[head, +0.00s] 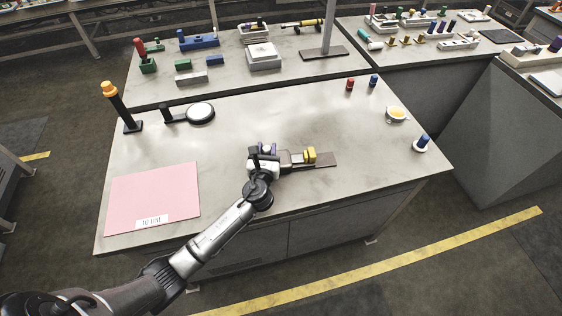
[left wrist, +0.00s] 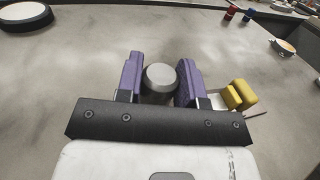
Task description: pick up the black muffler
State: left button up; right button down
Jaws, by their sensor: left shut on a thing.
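My left gripper (head: 265,150) is over the near table, beside a fixture with a yellow block. In the left wrist view, its two purple fingers (left wrist: 161,82) are closed on the sides of a short upright cylinder with a grey round top and a dark body, apparently the black muffler (left wrist: 160,77). The lower part of the muffler is hidden behind the gripper's dark mounting bar, so I cannot tell whether it touches the table. My right gripper is in neither view.
The fixture's yellow block (head: 309,155) is just right of the gripper. A pink mat (head: 150,190) lies at the left. A round white-topped disc (head: 200,112), a red piece (head: 350,84), a blue piece (head: 374,80) and a yellow-filled cup (head: 397,114) stand farther back. The middle is clear.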

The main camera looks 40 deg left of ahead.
pick_arm(q)
grip_shut()
jog(key=shift+r, duration=0.15)
